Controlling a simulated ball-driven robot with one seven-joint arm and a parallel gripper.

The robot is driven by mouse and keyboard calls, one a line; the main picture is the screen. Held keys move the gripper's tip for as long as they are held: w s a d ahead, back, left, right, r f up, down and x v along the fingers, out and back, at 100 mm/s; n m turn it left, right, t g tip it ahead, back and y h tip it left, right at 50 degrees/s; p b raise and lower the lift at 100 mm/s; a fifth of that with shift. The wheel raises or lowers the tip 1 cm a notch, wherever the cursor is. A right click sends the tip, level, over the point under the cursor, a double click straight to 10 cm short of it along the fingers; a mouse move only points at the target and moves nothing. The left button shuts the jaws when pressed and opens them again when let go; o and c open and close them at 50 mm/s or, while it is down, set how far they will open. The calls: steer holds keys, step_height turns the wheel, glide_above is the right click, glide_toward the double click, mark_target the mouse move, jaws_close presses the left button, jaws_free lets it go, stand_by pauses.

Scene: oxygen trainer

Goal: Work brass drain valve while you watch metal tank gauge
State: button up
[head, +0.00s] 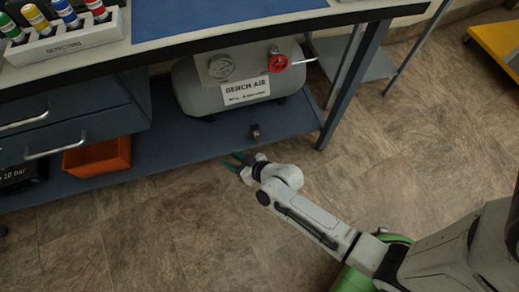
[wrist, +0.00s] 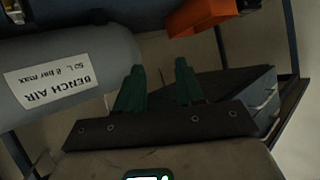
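The grey metal tank (head: 205,100) labelled BENCH AIR lies on the bench's lower shelf. A round gauge (head: 221,67) is on its front panel; its reading is too small to make out. A small dark fitting (head: 255,131) is below the tank at the shelf's front edge; I cannot tell whether it is the brass drain valve. My gripper (head: 235,161), with green fingers, is low in front of the shelf, left of and nearer than this fitting. In the wrist view my gripper (wrist: 160,66) is open and empty, and the tank (wrist: 105,45) appears upside down behind it.
A red handwheel (head: 278,63) is right of the gauge. A bench leg (head: 352,88) is at right. Tiled floor (head: 150,235) in front is clear.

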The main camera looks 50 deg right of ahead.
steer(key=d+f+m+t+h+b, duration=0.3)
steer(key=d+f+h+b, duration=0.2)
steer(key=f+b, duration=0.5)
steer(key=m+h+b, duration=0.3)
steer(key=h, duration=0.4)
glide_toward(258, 140)
steer(key=b+x, duration=0.4)
steer(key=x, duration=0.4)
steer(key=shift+d+f+g+b, duration=0.2)
steer(key=shift+f+g+b, duration=0.05)
steer(key=shift+g+b, duration=0.05)
steer(key=shift+w, duration=0.1)
jaws_close()
